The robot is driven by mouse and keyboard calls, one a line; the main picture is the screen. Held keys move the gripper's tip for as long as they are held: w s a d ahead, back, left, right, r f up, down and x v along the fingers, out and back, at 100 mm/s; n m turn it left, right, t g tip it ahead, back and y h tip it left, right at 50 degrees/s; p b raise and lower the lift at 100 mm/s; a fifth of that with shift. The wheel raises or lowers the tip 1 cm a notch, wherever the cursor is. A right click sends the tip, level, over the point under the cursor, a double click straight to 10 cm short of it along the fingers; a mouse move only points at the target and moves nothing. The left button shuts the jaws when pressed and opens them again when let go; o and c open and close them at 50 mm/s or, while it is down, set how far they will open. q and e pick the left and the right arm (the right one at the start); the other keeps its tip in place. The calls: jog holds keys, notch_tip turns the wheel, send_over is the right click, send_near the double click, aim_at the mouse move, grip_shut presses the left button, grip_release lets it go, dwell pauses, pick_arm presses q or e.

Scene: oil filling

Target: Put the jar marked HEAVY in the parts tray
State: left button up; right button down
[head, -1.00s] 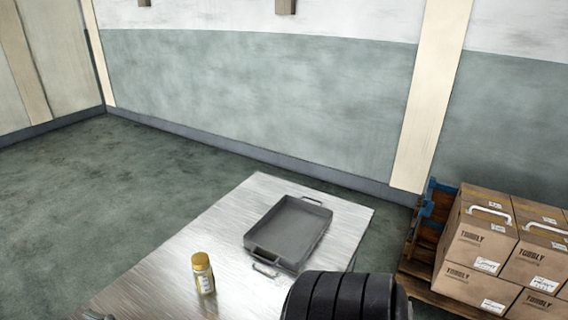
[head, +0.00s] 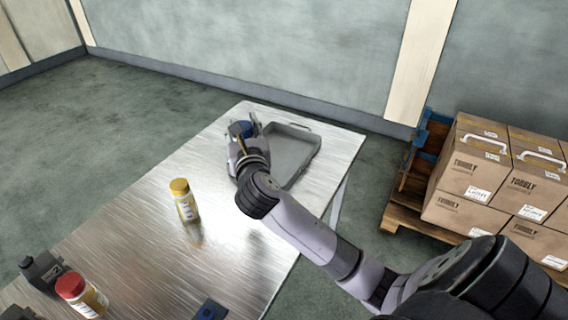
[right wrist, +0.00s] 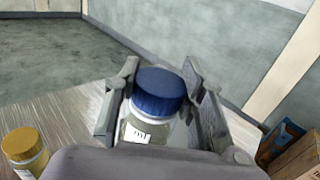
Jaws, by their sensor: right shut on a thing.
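My right gripper (head: 243,130) is shut on a jar with a blue lid (right wrist: 160,88), which stands roughly upright between the fingers (right wrist: 158,95). The lid also shows in the head view (head: 242,128). The jar's white label is partly visible, but I cannot read it for certain. The grey parts tray (head: 308,150) lies on the far part of the table, just right of the gripper in the head view. My wrist hides its left side. I cannot tell how high the jar is above tray or table. My left gripper is not in view.
A yellow-lidded jar (head: 184,200) stands mid-table; it also shows in the right wrist view (right wrist: 25,150). A red-lidded jar (head: 80,295) and a dark object (head: 42,270) are at the near left. A dark blue item (head: 208,310) lies at the front. Cartons (head: 480,170) sit on a pallet at right.

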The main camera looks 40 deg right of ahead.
jog(key=w+d+r+m+g+h+b, duration=0.35)
jog(key=w+d+h+b, duration=0.2)
jog(key=w+d, duration=0.45)
pick_arm(q)
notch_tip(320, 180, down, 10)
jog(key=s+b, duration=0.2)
jog(key=b, duration=0.1)
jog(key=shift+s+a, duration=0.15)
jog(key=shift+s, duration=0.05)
pick_arm(e)
notch_tip(320, 180, down, 18)
jog(key=s, duration=0.1)
jog(key=shift+d+f+y, duration=0.15)
jog(key=shift+d+y, duration=0.2)
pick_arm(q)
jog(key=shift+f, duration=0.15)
pick_arm(e)
jog(key=c, duration=1)
grip_release()
jog(key=shift+f, duration=0.1)
jog(key=shift+c, duration=0.2)
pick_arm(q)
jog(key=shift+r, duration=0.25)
pick_arm(e)
jog(key=v, duration=1.2)
